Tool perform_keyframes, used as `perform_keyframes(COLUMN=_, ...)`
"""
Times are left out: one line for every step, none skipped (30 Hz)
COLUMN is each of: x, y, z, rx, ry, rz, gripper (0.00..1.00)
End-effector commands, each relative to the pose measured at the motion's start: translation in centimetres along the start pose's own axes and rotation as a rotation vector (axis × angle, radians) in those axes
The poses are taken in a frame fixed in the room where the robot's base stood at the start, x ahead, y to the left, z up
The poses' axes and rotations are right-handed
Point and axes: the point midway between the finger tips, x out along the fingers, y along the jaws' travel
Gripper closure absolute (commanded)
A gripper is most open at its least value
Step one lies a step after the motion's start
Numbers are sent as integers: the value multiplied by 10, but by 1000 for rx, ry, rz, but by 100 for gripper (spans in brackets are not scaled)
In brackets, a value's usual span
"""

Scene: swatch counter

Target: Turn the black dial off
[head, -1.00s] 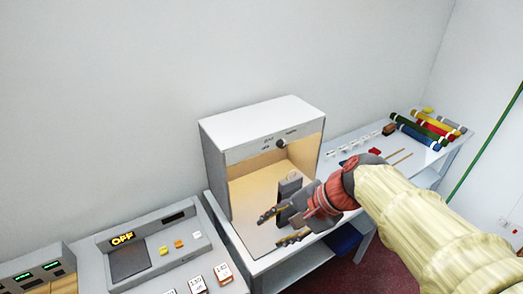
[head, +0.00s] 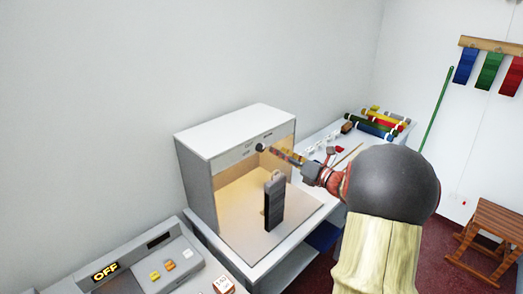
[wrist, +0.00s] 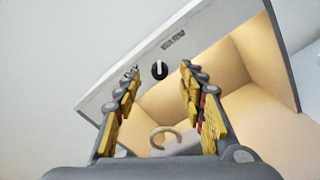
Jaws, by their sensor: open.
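The black dial (head: 261,147) is on the front panel of a white light booth (head: 235,130), above its opening. In the wrist view the dial (wrist: 160,69) shows a white pointer line, nearly upright in the picture, and a label that seems to read WARM lies beside it. The booth interior glows warm yellow. My gripper (head: 283,154) is in front of the panel, just right of the dial in the head view. In the wrist view my gripper (wrist: 160,74) has its fingers spread, with the dial seen between the tips. I cannot tell whether they touch it.
A dark upright block (head: 274,205) with a loop on top stands at the booth opening, below my gripper. Coloured rolls (head: 380,125) lie on the far right counter.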

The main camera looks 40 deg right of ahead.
Motion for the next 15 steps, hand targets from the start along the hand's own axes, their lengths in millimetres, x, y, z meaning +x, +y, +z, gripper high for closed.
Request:
perform_keyframes(x=9, y=0, z=-2, rx=-1, ry=3, rz=3, gripper=59)
perform_keyframes(x=14, y=1, z=-3, rx=-1, ry=3, rz=3, gripper=59)
perform_keyframes(x=20, y=1, z=-3, rx=-1, ry=3, rz=4, gripper=59)
perform_keyframes(x=25, y=1, z=-3, rx=-2, ry=4, rz=4, gripper=59)
perform_keyframes(x=30, y=1, z=-3, rx=-2, ry=4, rz=3, gripper=59)
perform_keyframes(x=36, y=1, z=-3, rx=-1, ry=4, rz=4, gripper=59)
perform_keyframes(x=40, y=1, z=-3, rx=-1, ry=4, rz=4, gripper=59)
perform_keyframes(x=44, y=1, z=-3, rx=-2, ry=4, rz=4, gripper=59)
perform_keyframes(x=49, y=1, z=-2, rx=-3, ry=4, rz=3, gripper=59)
perform_keyframes(x=52, y=1, z=-2, rx=-3, ry=4, rz=3, gripper=59)
perform_keyframes(x=55, y=1, z=-2, rx=-3, ry=4, rz=3, gripper=59)
perform_keyframes(x=58, y=2, z=-2, rx=-3, ry=4, rz=3, gripper=59)
perform_keyframes(x=60, y=1, z=-2, rx=-3, ry=3, rz=3, gripper=59)
perform_keyframes(x=62, y=1, z=-2, rx=-3, ry=3, rz=2, gripper=59)
perform_keyframes(x=63, y=1, z=-2, rx=-3, ry=3, rz=2, gripper=59)
